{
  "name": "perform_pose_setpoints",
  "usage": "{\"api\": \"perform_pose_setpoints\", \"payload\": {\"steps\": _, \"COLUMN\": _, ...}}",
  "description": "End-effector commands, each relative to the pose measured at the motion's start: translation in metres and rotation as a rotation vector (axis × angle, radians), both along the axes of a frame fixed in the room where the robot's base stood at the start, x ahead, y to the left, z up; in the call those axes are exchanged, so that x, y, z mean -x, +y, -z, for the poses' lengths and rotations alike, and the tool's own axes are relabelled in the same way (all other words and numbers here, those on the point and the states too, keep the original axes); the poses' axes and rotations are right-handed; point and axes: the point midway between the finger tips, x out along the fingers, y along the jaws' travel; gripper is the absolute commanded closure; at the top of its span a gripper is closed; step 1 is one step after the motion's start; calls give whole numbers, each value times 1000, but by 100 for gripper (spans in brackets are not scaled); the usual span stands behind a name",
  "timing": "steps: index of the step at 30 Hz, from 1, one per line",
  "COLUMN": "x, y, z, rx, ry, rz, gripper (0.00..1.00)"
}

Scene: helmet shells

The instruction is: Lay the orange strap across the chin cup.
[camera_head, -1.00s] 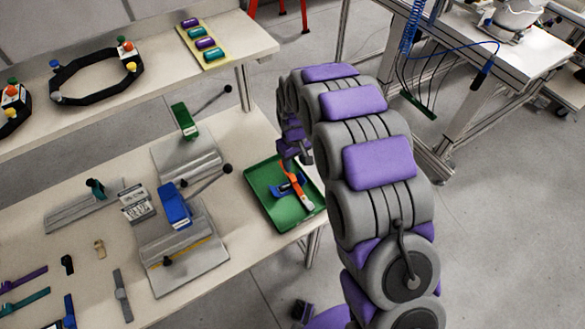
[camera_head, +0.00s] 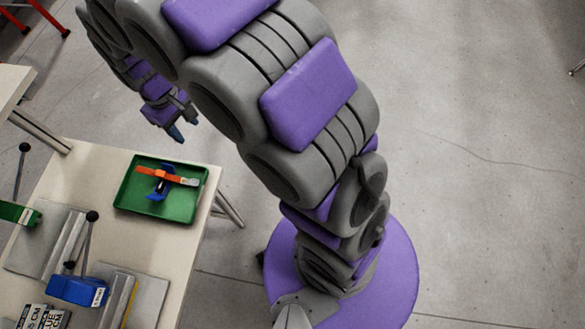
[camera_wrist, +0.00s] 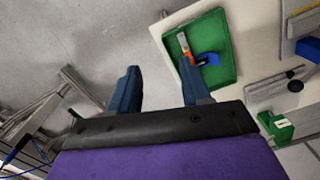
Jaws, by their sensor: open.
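The orange strap (camera_head: 152,175) lies in the green tray (camera_head: 128,197), crossing over a blue piece (camera_head: 158,190) that I take to be the chin cup. The strap has a pale grey end toward the right. In the wrist view the strap (camera_wrist: 187,54) and the blue piece (camera_wrist: 208,59) also show in the tray (camera_wrist: 228,80), and my right finger partly covers that area's lower side. My gripper (camera_head: 183,126) is open and empty, above and beyond the tray's far edge. Its two blue fingers stand wide apart in the wrist view (camera_wrist: 160,88).
The tray sits at the right end of the workbench (camera_head: 100,165). Left of it are metal fixtures with a blue clamp (camera_head: 78,291) and a green clamp (camera_head: 20,213) with levers. An upper shelf (camera_head: 12,88) stands at the far left. Open floor lies right of the bench.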

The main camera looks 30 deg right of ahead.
Motion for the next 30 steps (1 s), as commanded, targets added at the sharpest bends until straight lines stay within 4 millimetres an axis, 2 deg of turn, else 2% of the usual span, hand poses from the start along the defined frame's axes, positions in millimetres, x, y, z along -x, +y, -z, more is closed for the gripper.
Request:
{"api": "perform_pose_setpoints", "payload": {"steps": 1, "x": 12, "y": -16, "z": -14, "rx": 1, "ry": -2, "rz": 37, "gripper": 52}}
{"api": "perform_pose_setpoints", "payload": {"steps": 6, "x": 58, "y": -63, "z": -43, "rx": 10, "ry": 17, "rz": 158, "gripper": 52}}
{"api": "perform_pose_setpoints", "payload": {"steps": 15, "x": 158, "y": -128, "z": -74, "rx": 24, "ry": 54, "rz": 367, "gripper": 52}}
{"api": "perform_pose_setpoints", "payload": {"steps": 21, "x": 224, "y": -152, "z": -79, "rx": 32, "ry": 80, "rz": 493, "gripper": 52}}
{"api": "perform_pose_setpoints", "payload": {"steps": 24, "x": 247, "y": -158, "z": -78, "rx": 35, "ry": 87, "rz": 538, "gripper": 52}}
{"api": "perform_pose_setpoints", "payload": {"steps": 27, "x": 262, "y": -161, "z": -76, "rx": 38, "ry": 96, "rz": 565, "gripper": 52}}
{"api": "perform_pose_setpoints", "payload": {"steps": 30, "x": 268, "y": -162, "z": -76, "rx": 39, "ry": 97, "rz": 578, "gripper": 52}}
